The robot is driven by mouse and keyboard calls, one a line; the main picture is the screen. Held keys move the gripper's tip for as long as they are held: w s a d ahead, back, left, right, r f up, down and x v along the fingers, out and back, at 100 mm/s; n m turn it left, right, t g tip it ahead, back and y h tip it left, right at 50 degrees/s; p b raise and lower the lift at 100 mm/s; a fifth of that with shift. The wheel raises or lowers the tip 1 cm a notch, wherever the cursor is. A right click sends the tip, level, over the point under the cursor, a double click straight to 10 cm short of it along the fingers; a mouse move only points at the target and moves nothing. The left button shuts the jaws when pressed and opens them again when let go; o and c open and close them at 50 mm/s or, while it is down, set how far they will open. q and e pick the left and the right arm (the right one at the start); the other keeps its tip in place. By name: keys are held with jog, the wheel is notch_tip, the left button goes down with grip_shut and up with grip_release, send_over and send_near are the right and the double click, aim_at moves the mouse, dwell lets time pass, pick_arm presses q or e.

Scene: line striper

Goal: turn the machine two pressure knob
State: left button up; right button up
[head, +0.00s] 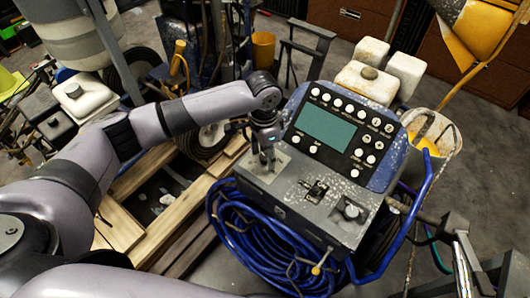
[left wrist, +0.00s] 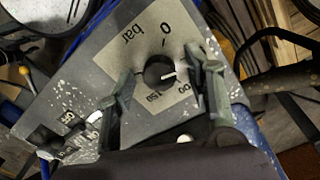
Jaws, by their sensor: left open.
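The machine (head: 305,195) has a grey, paint-spattered top and a control panel (head: 345,125) with a teal screen and white buttons. My left gripper (head: 264,160) points down over the left part of the machine top and largely hides the pressure knob in the head view. In the left wrist view the dark round knob (left wrist: 158,70), with a white pointer mark, sits on a pale dial plate (left wrist: 168,40) marked "bar", 0 and other numbers. The open fingers of the left gripper (left wrist: 163,88) stand on either side of the knob, with visible gaps. The right gripper is not seen.
A switch (head: 315,190) and another round knob (head: 351,211) sit right of the left gripper on the machine top. A coiled blue hose (head: 265,250) hangs in front. A wooden pallet (head: 125,225) lies left. White containers (head: 365,80) and a bucket (head: 435,130) stand behind.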

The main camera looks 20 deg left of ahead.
pick_arm(q)
jog(key=shift+c, duration=0.5)
grip_shut()
jog(key=shift+r+n+p, duration=0.2)
jog(key=shift+n+p, duration=0.1)
jog(key=shift+p, duration=0.45)
jog(key=n+p, duration=0.8)
jog(key=p, duration=0.4)
jog(key=shift+s+r+p, duration=0.1)
jog(key=shift+r+p, duration=0.05)
jog(key=shift+p, duration=0.25)
jog(key=shift+f+n+p, duration=0.15)
jog(key=shift+n+p, duration=0.7)
jog(key=shift+n, duration=0.1)
jog(key=shift+f+n+p, duration=0.1)
jog(key=shift+n+p, duration=0.75)
jog(key=shift+n, duration=0.1)
jog(key=shift+o, duration=0.5)
grip_release()
